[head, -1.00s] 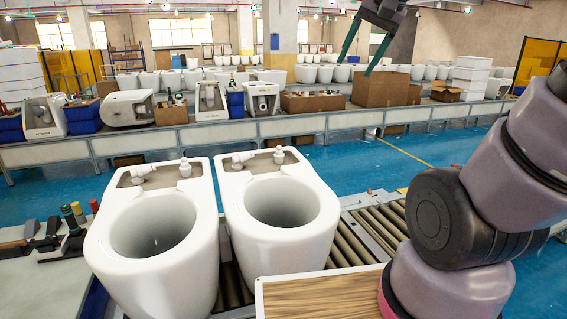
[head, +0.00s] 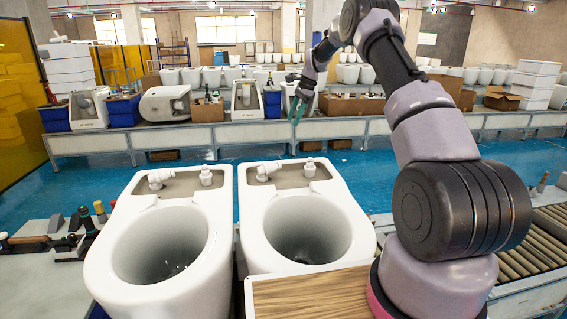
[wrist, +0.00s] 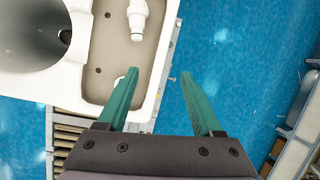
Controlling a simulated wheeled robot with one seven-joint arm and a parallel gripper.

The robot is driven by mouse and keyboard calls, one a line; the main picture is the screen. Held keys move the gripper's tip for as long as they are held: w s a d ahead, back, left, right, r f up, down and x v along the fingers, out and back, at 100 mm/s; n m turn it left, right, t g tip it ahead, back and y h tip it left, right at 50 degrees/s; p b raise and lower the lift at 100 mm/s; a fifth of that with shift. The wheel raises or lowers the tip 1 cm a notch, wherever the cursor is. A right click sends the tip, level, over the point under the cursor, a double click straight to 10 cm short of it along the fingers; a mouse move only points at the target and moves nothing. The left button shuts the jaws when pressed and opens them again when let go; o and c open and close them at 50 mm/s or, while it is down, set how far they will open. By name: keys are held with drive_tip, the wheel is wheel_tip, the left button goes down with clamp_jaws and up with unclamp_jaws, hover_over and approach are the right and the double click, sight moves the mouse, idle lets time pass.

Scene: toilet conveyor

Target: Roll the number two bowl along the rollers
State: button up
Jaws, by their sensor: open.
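Two white toilet bowls stand side by side on the line, a left bowl (head: 158,245) and a right bowl (head: 305,235). No number is readable on either, so I cannot tell which is number two. Each has an open basin and a rear recess with white fittings. My gripper (head: 296,112) is beyond the right bowl's back edge in the head view. In the wrist view my gripper (wrist: 160,75) is open and empty, its green fingers straddling a bowl's outer edge from above. The left finger overlaps the recess and partly hides a fitting; the right finger is over blue floor. Contact cannot be told.
Rollers (head: 540,235) run along the right and also show in the wrist view (wrist: 78,148). A wooden-topped board (head: 310,295) is in front of the right bowl. Tools (head: 85,220) lie on the left bench. A long bench (head: 270,132) with bowls and boxes stands behind the blue floor.

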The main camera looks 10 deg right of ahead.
drive_tip(key=m, duration=0.2)
approach(284, 160)
drive_tip(key=shift+g+y, duration=0.3)
drive_tip(key=shift+g, duration=0.1)
drive_tip(key=x, duration=1)
drive_tip(key=shift+w+d+f, duration=0.15)
drive_tip(key=shift+d+f, duration=0.05)
drive_tip(key=shift+f, duration=0.05)
clamp_jaws()
idle(0.3)
